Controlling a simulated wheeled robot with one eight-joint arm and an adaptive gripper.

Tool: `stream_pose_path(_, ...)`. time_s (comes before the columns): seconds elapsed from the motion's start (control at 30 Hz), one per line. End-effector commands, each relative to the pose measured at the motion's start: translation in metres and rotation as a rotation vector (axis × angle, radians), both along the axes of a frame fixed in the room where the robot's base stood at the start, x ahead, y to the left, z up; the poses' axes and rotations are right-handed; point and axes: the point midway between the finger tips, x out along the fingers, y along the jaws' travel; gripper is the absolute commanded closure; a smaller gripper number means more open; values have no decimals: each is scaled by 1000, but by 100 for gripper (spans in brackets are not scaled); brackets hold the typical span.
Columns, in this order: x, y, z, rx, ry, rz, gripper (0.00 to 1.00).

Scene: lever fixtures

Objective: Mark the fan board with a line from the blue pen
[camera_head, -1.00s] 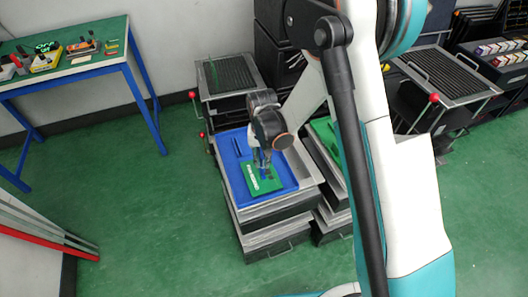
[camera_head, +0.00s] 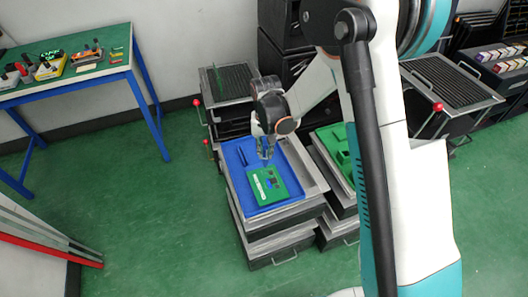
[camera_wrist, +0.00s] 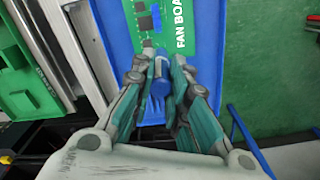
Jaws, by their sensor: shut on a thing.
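The fan board (camera_head: 282,180) is a flat green board with white lettering and dark square parts, lying in a blue tray (camera_head: 234,171). It also shows at the top of the wrist view (camera_wrist: 195,12), lettering turned sideways. My gripper (camera_head: 265,152) is above the tray, by the board's far edge in the head view. In the wrist view my gripper (camera_wrist: 163,78) is shut on the blue pen (camera_wrist: 160,80), which overlaps the board's near edge there. The pen's tip is hard to make out, so I cannot tell whether it touches. No pen line is clear on the board.
Dark blue slender items (camera_head: 242,157) lie in the tray's far left part. A green tray (camera_head: 338,150) stands to the right, also visible in the wrist view (camera_wrist: 22,75). A red-knobbed lever (camera_head: 197,103) stands beyond the tray.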

Motion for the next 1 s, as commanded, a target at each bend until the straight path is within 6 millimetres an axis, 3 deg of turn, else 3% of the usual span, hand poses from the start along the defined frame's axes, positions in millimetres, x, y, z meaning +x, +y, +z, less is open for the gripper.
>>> stream_pose_path(0.3, 4, -5, 24, 0, 0, -1, 100)
stream_pose_path(0.83, 4, -5, 24, 0, 0, 0, 100)
stream_pose_path(0.93, 1, -14, 27, 0, 0, 3, 100)
stream_pose_path(1.0, -4, -31, 32, 0, 0, 10, 100)
